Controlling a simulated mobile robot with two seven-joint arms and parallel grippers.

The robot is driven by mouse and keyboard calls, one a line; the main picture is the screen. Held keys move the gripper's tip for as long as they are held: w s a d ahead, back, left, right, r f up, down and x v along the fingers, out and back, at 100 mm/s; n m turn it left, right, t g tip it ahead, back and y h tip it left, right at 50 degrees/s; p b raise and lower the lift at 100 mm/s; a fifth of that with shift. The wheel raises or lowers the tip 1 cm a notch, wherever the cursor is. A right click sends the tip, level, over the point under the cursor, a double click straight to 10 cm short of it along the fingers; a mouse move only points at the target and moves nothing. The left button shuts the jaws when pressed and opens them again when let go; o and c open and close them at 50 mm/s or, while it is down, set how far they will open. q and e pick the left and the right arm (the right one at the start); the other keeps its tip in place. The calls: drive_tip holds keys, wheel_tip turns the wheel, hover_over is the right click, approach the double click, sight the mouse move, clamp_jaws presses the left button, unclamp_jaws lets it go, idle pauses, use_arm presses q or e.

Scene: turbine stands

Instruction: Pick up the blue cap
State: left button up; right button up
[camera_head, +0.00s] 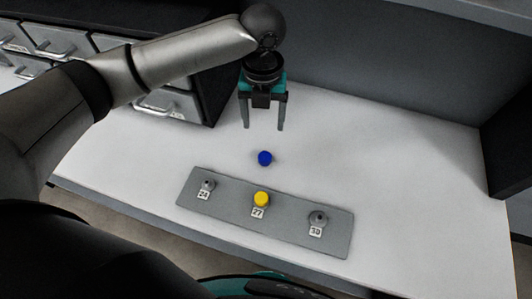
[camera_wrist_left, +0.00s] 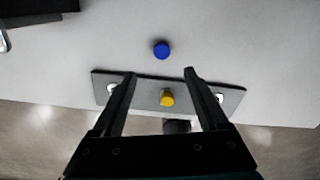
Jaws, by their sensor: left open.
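The blue cap (camera_head: 265,158) stands on the white table, just behind the grey board. It also shows in the left wrist view (camera_wrist_left: 161,50), beyond the fingertips. My left gripper (camera_head: 263,127) is open and empty, pointing down above and behind the cap in the head view. In the left wrist view its two fingers (camera_wrist_left: 159,73) are spread apart with nothing between them touching. My right gripper does not show in either view.
A grey board (camera_head: 235,203) carries a yellow cap (camera_head: 261,199) at label 27 and bare grey studs at labels 24 (camera_head: 207,185) and 30 (camera_head: 317,219). Grey drawers (camera_head: 170,103) stand at the back left. The table's right side (camera_head: 430,190) is clear.

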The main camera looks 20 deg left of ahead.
use_arm(q)
hover_over(265, 156)
wheel_tip(265, 156, down, 9)
drive_tip(key=shift+w+a+r, duration=0.1)
drive_tip(key=shift+a, duration=0.05)
drive_tip(key=shift+f, duration=2.65)
drive_tip(key=shift+c, duration=0.2)
clamp_jaws()
